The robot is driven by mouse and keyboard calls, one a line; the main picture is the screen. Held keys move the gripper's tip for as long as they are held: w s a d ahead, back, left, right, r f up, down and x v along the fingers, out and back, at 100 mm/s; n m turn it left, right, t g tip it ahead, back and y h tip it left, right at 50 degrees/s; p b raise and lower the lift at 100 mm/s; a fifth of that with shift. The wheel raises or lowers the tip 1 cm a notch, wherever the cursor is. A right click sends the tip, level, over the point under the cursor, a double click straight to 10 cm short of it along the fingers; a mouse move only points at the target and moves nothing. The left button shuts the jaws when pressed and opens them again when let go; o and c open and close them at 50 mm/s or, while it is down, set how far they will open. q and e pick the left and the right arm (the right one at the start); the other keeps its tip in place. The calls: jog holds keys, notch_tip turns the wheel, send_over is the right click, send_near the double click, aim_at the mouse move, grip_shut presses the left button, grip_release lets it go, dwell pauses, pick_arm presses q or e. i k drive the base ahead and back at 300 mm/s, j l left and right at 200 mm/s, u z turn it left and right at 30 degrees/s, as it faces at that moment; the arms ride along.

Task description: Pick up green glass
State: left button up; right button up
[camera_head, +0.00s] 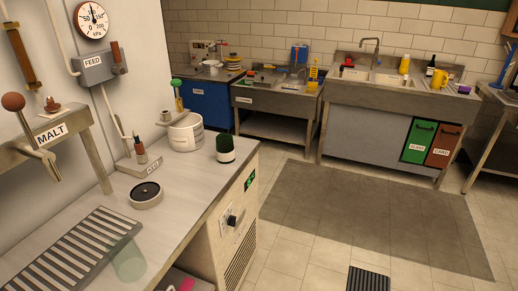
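A translucent pale green glass (128,262) stands upright at the right end of a slotted metal drip tray (72,250) on the counter, at the lower left. It looks empty, and the counter shows through it. I cannot tell whether its base rests on the tray's edge or on the counter beside it. Neither of my grippers shows in this view.
The MALT tap rail (50,135) overhangs the tray's far side. Open floor with a grey mat (370,215) lies right.

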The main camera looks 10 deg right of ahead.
aim_at(225, 150)
jog(key=i+l+u, duration=0.6)
jog(key=i+l, duration=0.2)
